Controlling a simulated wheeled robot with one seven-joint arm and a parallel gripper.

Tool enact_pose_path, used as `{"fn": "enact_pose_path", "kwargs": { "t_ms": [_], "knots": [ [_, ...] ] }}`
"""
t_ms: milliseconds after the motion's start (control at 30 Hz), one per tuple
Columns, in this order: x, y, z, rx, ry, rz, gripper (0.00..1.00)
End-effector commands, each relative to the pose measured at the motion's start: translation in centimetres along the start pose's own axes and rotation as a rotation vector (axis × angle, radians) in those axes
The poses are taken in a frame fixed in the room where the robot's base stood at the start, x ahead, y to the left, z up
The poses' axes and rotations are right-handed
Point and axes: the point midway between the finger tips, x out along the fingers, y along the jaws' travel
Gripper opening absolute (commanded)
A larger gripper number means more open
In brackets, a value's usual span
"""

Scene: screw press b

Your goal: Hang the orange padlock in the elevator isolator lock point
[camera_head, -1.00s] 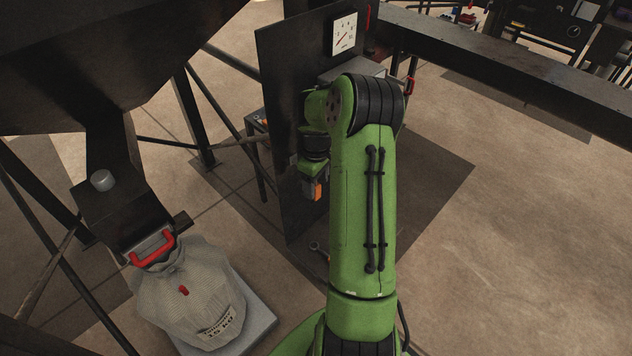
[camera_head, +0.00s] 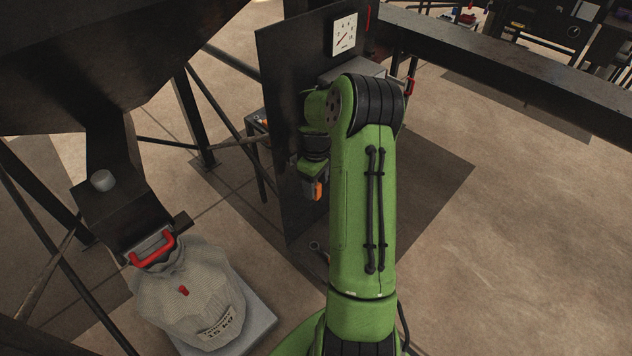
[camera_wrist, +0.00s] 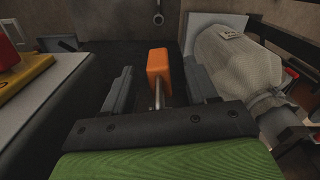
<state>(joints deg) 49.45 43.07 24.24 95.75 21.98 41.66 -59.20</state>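The orange padlock (camera_wrist: 158,62) is between the two fingers of my gripper (camera_wrist: 160,88) in the wrist view, its metal shackle (camera_wrist: 158,95) toward the palm. The fingers stand apart, with a visible gap on each side of the padlock. In the head view the padlock (camera_head: 318,190) shows orange below my wrist, beside the dark upright panel (camera_head: 285,120). What the shackle passes through, if anything, is hidden. A red knob on a yellow base (camera_wrist: 12,62) is at the left of the wrist view; I cannot tell whether it is the elevator isolator. No lock point shows clearly.
A full sack (camera_head: 190,295) stands under a dark chute with a red handle (camera_head: 153,249). A dial gauge (camera_head: 344,34) is high on the panel. A ring-ended metal piece (camera_head: 314,245) shows near the panel's foot. Open floor (camera_head: 520,220) lies to the right.

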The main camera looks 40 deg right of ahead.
Motion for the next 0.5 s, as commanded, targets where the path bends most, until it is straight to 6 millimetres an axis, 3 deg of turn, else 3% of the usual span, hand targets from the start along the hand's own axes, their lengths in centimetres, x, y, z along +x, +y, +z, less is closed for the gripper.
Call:
{"fn": "enact_pose_path", "kwargs": {
  "t_ms": [267, 367, 500],
  "knots": [
    [-0.7, 0.1, 0.0, 0.001, 0.001, 0.003, 0.57],
    [-2.7, 0.1, 0.0, 0.001, 0.002, 0.006, 0.57],
    [-6.8, 0.1, -0.1, 0.000, 0.003, 0.007, 0.57]
  ]
}}
